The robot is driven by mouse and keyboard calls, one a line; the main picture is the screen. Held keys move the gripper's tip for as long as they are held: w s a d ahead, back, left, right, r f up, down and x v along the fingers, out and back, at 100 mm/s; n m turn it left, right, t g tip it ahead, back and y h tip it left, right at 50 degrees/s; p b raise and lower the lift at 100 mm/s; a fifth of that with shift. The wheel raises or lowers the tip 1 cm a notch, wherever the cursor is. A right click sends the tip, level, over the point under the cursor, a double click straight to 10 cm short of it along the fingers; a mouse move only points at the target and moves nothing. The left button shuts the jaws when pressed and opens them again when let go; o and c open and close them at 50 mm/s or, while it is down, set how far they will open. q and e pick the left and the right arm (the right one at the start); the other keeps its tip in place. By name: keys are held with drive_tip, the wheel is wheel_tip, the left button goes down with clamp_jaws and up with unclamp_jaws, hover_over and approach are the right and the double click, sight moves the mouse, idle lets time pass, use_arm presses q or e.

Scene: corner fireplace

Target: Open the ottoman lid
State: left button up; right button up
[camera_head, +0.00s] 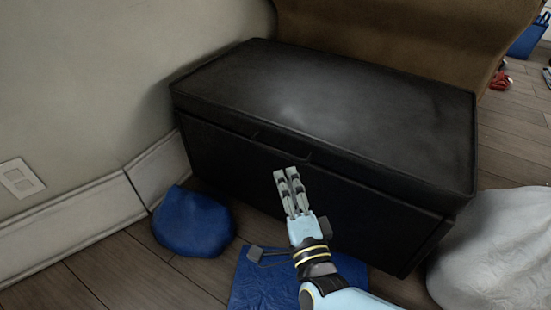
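The black ottoman (300,205) stands against the wall, a dark rectangular box. Its padded lid (330,105) lies flat and closed on top. A strap or pull tab (283,145) shows at the lid's front edge, near the middle. My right gripper (287,175) is in front of the ottoman's front face, a little below the lid's edge. Its two fingers point up and lie close together, with little or no gap visible. Nothing shows between them. I cannot tell whether they touch the ottoman. My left gripper is not in view.
A blue bag (193,222) sits on the floor at the left, by the baseboard. A flat blue item (262,275) lies below my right arm. A white bag (495,250) is at the right. A brown piece of furniture (420,35) stands behind the ottoman.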

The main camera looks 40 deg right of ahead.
sight(277, 150)
drive_tip(key=b+x, duration=0.1)
drive_tip(key=x, duration=0.7)
drive_tip(key=shift+w+d+b, duration=0.15)
drive_tip(key=shift+w+b, duration=0.2)
drive_tip(key=shift+b, duration=0.05)
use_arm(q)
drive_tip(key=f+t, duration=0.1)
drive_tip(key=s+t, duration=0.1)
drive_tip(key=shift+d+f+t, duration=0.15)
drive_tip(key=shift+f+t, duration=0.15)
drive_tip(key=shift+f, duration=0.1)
use_arm(e)
drive_tip(key=shift+w+d, duration=0.15)
drive_tip(key=shift+w, duration=0.2)
clamp_jaws()
drive_tip(key=shift+s, duration=0.1)
